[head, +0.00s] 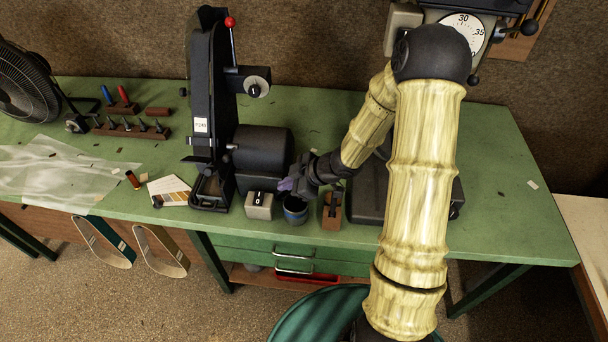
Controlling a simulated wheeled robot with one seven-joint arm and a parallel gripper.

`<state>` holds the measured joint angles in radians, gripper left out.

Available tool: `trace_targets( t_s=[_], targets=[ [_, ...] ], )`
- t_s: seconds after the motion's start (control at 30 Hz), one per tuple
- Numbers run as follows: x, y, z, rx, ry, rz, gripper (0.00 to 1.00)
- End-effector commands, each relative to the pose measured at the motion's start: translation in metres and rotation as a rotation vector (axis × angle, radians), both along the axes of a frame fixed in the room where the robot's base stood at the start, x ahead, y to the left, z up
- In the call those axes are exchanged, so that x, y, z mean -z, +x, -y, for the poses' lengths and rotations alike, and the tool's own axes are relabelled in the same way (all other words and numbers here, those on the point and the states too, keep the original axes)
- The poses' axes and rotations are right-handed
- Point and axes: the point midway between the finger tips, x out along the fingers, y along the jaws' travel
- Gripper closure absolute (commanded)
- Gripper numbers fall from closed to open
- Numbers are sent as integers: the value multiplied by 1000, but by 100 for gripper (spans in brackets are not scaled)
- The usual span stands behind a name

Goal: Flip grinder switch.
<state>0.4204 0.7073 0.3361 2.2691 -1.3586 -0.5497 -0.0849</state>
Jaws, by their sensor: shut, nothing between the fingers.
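The black belt grinder (213,90) stands on the green bench, with a white "P240" label and its dark cylindrical motor (264,150) to the right. A small grey switch box (259,206) sits in front of the motor near the bench's front edge. It has a black rocker (258,197) marked in white; which way the rocker is set is too small to tell. My gripper (286,186) is shut and empty, with purplish fingertips. It is just right of and above the switch box in the picture; I cannot tell whether it touches.
A drill press base (370,190) is behind my arm. A fan (28,85) and tool rack (130,128) stand left.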

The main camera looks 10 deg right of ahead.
Motion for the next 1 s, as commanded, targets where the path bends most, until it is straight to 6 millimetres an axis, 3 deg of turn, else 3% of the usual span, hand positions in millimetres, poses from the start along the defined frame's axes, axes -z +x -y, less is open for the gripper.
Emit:
trace_targets(
  t_s=[0.2, 0.43, 0.8, 1.0],
  targets=[
    [-34, -15, 29, 7, 1, 8, 100],
    [-50, -24, 43, 5, 4, 10, 100],
    [-50, -23, 43, 3, 5, 9, 100],
    [-43, -11, 20, -6, 0, 0, 100]
  ],
)
